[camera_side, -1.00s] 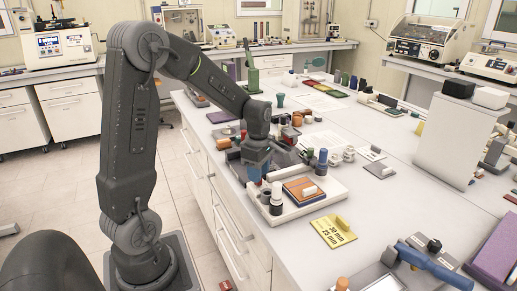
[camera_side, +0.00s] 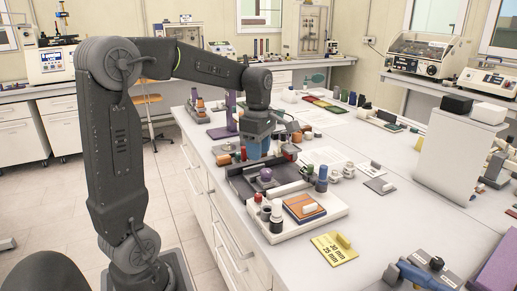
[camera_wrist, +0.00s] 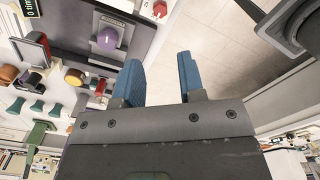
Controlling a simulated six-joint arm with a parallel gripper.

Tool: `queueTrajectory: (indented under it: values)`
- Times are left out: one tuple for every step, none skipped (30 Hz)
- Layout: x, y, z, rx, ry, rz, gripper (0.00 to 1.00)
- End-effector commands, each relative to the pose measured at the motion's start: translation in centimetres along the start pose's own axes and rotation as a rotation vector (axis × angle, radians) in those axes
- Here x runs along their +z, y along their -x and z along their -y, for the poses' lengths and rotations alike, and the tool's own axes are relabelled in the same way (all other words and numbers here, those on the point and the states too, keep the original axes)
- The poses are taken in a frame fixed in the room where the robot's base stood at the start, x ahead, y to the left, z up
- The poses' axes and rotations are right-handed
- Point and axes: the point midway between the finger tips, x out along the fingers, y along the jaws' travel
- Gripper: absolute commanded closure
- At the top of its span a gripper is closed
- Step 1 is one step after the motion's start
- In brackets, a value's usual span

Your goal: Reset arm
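My gripper (camera_side: 257,151) hangs above the bench, over the far side of a dark tray. Its blue fingers point down in the side view. In the wrist view my gripper (camera_wrist: 160,65) has its two blue fingers apart, with only floor and cabinet seen between them. It is open and empty. The dark tray (camera_side: 240,189) holds a purple knob (camera_side: 266,174) on a grey block. The knob also shows at the upper left of the wrist view (camera_wrist: 107,39).
A white tray (camera_side: 333,207) with an orange-brown pad (camera_side: 303,207) and small bottles stands nearer the front. A yellow gauge plate (camera_side: 335,249) lies beside it. Several small coloured pieces lie behind the gripper. The floor left of the bench is clear.

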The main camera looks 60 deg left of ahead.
Motion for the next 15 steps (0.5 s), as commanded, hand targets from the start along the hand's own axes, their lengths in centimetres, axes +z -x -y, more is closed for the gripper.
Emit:
queueTrajectory:
  values:
    - [0.0,0.0,0.0,0.001,-0.003,0.0,0.64]
    - [0.1,0.0,0.1,0.003,-0.011,0.0,0.64]
    - [0.3,0.1,0.3,0.008,-0.034,0.001,0.64]
    - [0.5,0.3,0.6,0.016,-0.061,0.002,0.64]
    - [0.8,0.5,1.0,0.027,-0.101,0.002,0.64]
    - [1.3,0.7,1.8,0.042,-0.172,0.003,0.64]
    - [1.7,0.9,2.4,0.058,-0.239,0.003,0.64]
    - [2.2,1.1,3.2,0.077,-0.317,0.002,0.64]
    - [2.9,1.4,4.4,0.104,-0.433,0.0,0.64]
    - [3.4,1.6,5.4,0.127,-0.529,-0.004,0.64]
    - [3.9,1.8,6.4,0.151,-0.629,-0.008,0.64]
    - [4.5,2.0,7.8,0.185,-0.765,-0.017,0.64]
    - [4.9,2.1,8.8,0.208,-0.868,-0.025,0.64]
    - [5.3,2.2,9.8,0.234,-0.967,-0.035,0.64]
    - [5.7,2.2,11.2,0.266,-1.103,-0.05,0.64]
